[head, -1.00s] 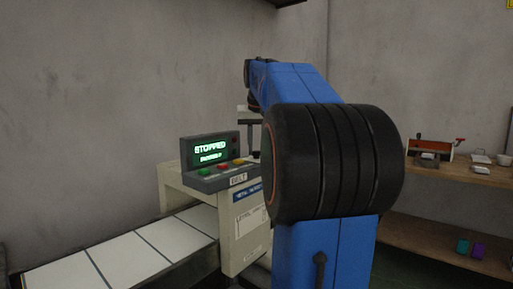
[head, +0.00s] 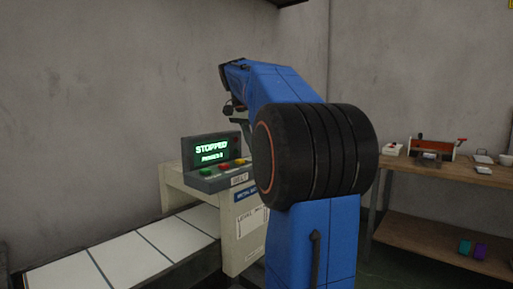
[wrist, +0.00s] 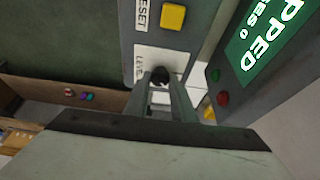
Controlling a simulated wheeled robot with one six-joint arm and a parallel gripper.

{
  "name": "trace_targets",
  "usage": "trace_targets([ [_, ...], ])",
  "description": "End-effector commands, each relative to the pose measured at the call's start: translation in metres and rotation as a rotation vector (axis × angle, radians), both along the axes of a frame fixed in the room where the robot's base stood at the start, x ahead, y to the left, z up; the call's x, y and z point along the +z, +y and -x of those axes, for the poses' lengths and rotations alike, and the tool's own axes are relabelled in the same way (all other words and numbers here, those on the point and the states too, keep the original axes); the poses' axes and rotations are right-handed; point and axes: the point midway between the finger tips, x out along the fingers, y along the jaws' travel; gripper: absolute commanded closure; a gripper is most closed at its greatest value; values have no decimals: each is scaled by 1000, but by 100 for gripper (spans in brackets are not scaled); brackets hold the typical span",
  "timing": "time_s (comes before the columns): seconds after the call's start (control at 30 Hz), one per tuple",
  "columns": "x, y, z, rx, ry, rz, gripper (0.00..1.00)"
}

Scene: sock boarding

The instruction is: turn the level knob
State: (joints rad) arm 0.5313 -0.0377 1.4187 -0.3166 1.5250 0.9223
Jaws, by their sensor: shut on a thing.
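The level knob (wrist: 160,73) is small and dark, on a grey panel by a white label reading "LEVEL" in the wrist view. My gripper (wrist: 161,84) has its two fingers around the knob and is shut on it. The arm hides the knob in the head view. The screen also shows in the wrist view (wrist: 262,40).
A yellow button (wrist: 172,16) labelled "RESET" sits close to the knob. A green button (wrist: 215,75) and a red button (wrist: 222,98) are to the right. A belt of white panels (head: 125,258) runs left. A wooden bench (head: 440,173) stands at the right.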

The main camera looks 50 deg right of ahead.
Motion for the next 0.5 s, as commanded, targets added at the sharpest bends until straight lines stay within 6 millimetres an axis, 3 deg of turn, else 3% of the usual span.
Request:
trace_targets([
  [0.5,0,-1,-6,-440,-1,0,99],
])
